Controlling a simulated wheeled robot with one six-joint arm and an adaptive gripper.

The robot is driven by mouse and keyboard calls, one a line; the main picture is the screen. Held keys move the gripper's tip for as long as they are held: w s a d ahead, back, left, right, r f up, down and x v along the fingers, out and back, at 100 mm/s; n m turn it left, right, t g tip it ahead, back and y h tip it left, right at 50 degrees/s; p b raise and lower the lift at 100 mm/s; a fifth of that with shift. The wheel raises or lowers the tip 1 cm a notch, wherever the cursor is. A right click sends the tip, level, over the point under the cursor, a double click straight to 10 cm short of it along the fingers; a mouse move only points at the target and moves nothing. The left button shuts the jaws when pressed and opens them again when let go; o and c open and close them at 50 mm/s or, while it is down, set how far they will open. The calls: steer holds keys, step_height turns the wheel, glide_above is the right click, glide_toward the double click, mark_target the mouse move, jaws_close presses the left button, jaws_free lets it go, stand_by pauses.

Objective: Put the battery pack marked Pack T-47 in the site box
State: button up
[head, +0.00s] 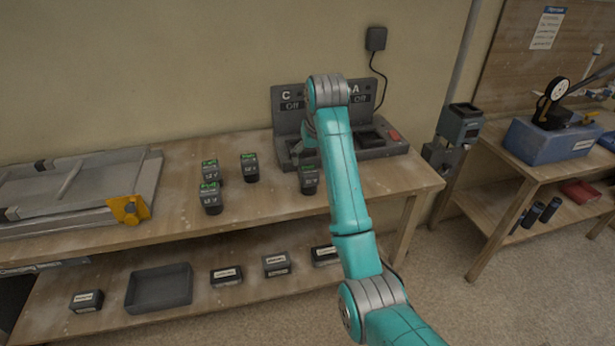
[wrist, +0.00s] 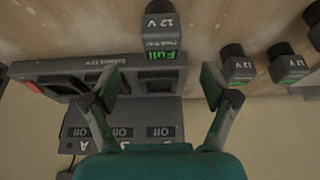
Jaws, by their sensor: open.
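Below my open gripper (wrist: 162,88), in the wrist view, a dark battery pack (wrist: 160,28) stands near the charger's edge. Its label reads "12 V" and green "Full"; the pack name is blurred, perhaps T-47. My gripper is empty, its fingers apart and not around the pack. In the head view my arm hides most of the gripper, and this pack (head: 309,180) stands just left of the arm on the bench top. A blue box (head: 552,141) with an unreadable white label stands on the right-hand bench, possibly the site box. Black gear rests on or in it.
The charger (head: 392,150) has panels marked C and A reading "Off". Several similar packs (head: 249,167) stand left on the bench (head: 270,205). A grey tray (head: 160,288) and labelled dark cases (head: 226,276) sit on the lower shelf. A gap of floor separates the benches.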

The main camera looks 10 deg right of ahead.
mark_target(309, 169)
steer(key=x, duration=1)
steer(key=shift+w+a+f, duration=0.1)
steer(key=shift+w+f, duration=0.15)
steer(key=shift+w, duration=0.1)
steer(key=shift+r, duration=0.1)
jaws_close()
